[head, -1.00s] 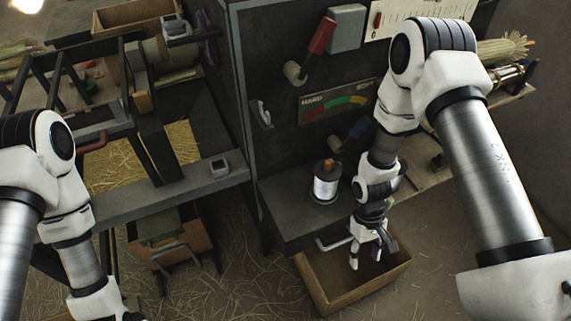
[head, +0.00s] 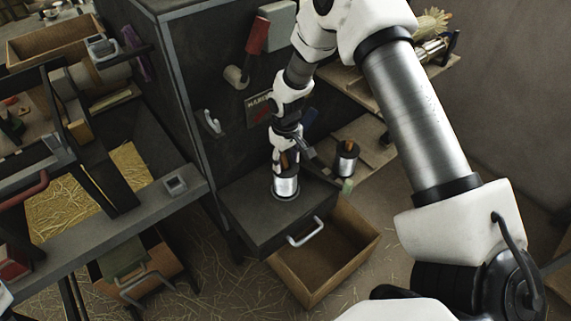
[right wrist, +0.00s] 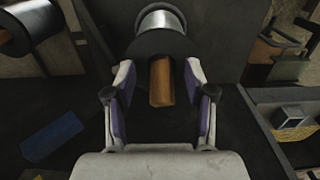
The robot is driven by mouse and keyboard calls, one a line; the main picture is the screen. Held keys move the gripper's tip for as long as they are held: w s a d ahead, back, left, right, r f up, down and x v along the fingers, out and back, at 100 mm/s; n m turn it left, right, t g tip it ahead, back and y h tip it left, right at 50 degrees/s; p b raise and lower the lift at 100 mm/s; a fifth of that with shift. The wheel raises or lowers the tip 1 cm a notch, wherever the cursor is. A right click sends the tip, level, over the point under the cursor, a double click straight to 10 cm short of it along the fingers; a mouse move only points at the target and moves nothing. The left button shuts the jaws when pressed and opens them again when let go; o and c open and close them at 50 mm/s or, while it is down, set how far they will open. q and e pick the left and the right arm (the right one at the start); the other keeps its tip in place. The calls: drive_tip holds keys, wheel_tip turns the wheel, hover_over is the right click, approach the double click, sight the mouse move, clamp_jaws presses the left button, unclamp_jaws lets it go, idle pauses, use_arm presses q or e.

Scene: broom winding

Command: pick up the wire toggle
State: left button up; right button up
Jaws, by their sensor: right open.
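The wire toggle appears as a short wooden piece (right wrist: 161,82) at the silvery wire spool (right wrist: 163,20) in the right wrist view. In the head view the spool (head: 286,187) stands on the dark ledge of the machine, its top partly hidden by my right gripper (head: 285,163). The right gripper is open, pointing down over the spool. In the right wrist view its two fingers (right wrist: 161,75) lie on either side of the wooden piece, with a visible gap on both sides. My left gripper is out of view.
A second spool (head: 346,160) stands to the right. A red-handled lever (head: 256,38) is on the panel above. A workbench (head: 130,222) with straw is at left.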

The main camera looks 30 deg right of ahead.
sight(286, 171)
drive_tip(key=c, duration=0.9)
drive_tip(key=shift+a, duration=0.1)
drive_tip(key=shift+r, duration=0.15)
drive_tip(key=shift+r, duration=0.35)
drive_tip(key=r, duration=0.1)
drive_tip(key=s+r, duration=0.1)
drive_tip(key=shift+a+r, duration=0.2)
drive_tip(key=shift+r, duration=0.15)
drive_tip(key=s+a+b, duration=0.1)
drive_tip(key=s+a, duration=0.1)
drive_tip(key=s, duration=0.2)
drive_tip(key=s+a+r, duration=0.1)
drive_tip(key=s+a, duration=0.1)
drive_tip(key=s, duration=0.3)
drive_tip(key=s+a+b, duration=0.1)
drive_tip(key=s+a, duration=0.1)
drive_tip(key=s, duration=0.2)
drive_tip(key=shift+s+a+r+b, duration=0.15)
drive_tip(key=shift+a+r+b, duration=0.05)
drive_tip(key=shift+a+b, duration=0.1)
drive_tip(key=shift+c, duration=0.6)
